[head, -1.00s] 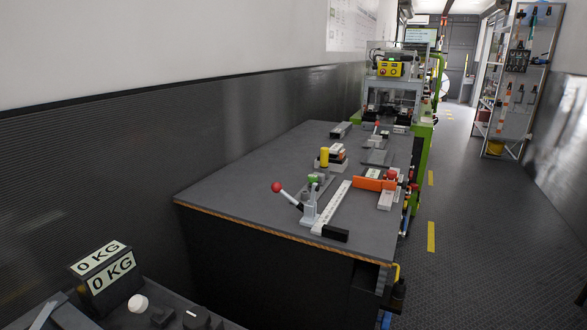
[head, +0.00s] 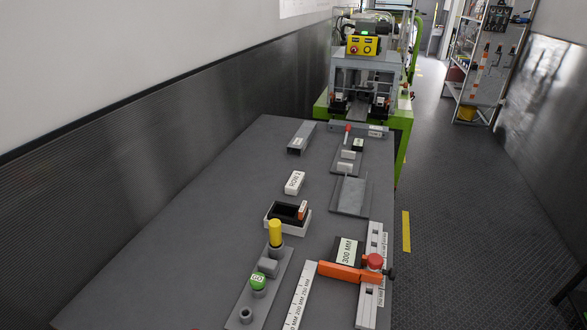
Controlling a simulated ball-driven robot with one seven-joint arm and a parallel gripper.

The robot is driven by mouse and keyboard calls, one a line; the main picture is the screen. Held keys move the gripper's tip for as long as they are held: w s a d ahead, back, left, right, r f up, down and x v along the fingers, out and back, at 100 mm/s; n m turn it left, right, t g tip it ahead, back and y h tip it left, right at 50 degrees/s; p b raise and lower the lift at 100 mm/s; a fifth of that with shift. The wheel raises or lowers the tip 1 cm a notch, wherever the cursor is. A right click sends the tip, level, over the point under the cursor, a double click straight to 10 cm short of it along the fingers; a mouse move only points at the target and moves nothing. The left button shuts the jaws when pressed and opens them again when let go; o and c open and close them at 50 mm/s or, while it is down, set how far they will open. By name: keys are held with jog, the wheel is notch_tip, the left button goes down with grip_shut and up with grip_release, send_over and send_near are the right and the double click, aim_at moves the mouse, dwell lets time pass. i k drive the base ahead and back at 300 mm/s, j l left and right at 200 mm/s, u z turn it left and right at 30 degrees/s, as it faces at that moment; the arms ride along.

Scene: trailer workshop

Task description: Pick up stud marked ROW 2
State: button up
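A small white block (head: 294,182) with dark lettering on its face lies on the grey bench top (head: 200,220), behind a black-and-white tray. Its lettering is too small and slanted to read surely; it may be a ROW label. A short grey metal channel (head: 301,136) lies farther back on the bench, with no readable mark. I cannot tell for certain which piece is the stud marked ROW 2. My gripper is not in view.
The tray (head: 272,224) holds an orange-ended piece. A base with yellow and green knobs (head: 258,281) stands in front. A 300 MM block (head: 347,252), an orange bar (head: 338,272) and a rail (head: 370,302) are at right. A machine (head: 366,75) stands at the back. The bench's left side is clear.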

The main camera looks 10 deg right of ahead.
aim_at(303, 135)
jog(key=i+l, duration=0.65)
jog(key=l, duration=0.3)
jog(key=i+l, duration=0.35)
jog(key=l, duration=0.1)
